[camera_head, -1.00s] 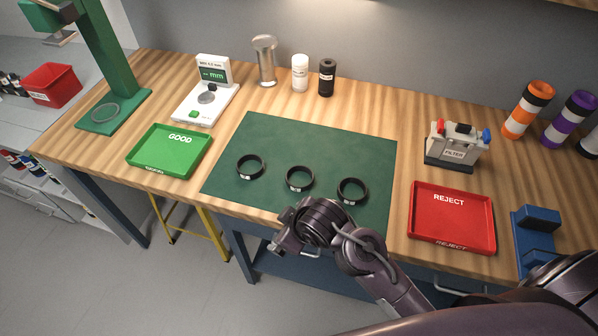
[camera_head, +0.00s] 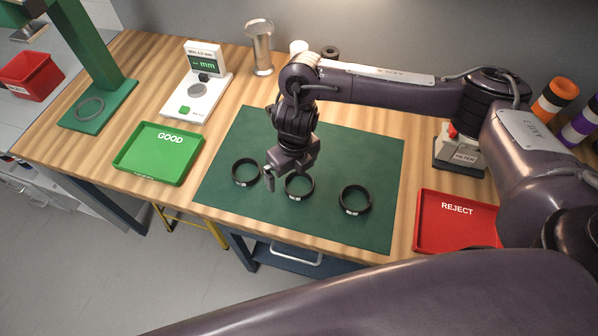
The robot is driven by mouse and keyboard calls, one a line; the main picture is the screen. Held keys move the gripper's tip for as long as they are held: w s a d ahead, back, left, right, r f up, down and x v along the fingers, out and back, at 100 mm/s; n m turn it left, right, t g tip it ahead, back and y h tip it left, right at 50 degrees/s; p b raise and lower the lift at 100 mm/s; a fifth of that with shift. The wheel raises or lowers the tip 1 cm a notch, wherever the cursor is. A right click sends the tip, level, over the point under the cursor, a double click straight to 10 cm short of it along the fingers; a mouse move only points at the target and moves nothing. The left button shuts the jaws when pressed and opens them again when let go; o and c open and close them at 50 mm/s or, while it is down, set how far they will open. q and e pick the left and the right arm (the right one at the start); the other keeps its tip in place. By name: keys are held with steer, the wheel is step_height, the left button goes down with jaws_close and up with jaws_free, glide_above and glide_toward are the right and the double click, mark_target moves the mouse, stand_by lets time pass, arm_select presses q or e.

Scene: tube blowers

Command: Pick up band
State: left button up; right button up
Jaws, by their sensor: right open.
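Three black bands with small white labels lie in a row on the green mat (camera_head: 245,212): a left band (camera_head: 239,181), a middle band (camera_head: 299,198) and a right band (camera_head: 355,212). My right gripper (camera_head: 273,178) points down over the mat, with its fingers between the left and middle bands in the picture. It is open and empty. It covers part of the middle band's upper edge. I cannot tell its exact height above the mat. My left gripper is not in view.
A green GOOD tray (camera_head: 157,165) stands left of the mat, and a red REJECT tray (camera_head: 456,232) stands right. A gauge (camera_head: 190,102) with a display and a metal cylinder (camera_head: 260,50) stand at the back.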

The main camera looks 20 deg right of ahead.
mark_target(299, 187)
steer(key=d+f, duration=0.2)
steer(key=shift+w+d+h, duration=0.2)
steer(key=shift+d+h, duration=0.15)
steer(key=shift+h, duration=0.05)
steer(key=shift+w+a+f, duration=0.15)
steer(key=shift+f, duration=1.1)
steer(key=shift+w+a+f, duration=0.1)
steer(key=shift+a+f, duration=0.05)
steer(key=shift+f, duration=1.05)
steer(key=c, duration=1.1)
steer(key=shift+o, duration=0.2)
steer(key=shift+r, duration=0.1)
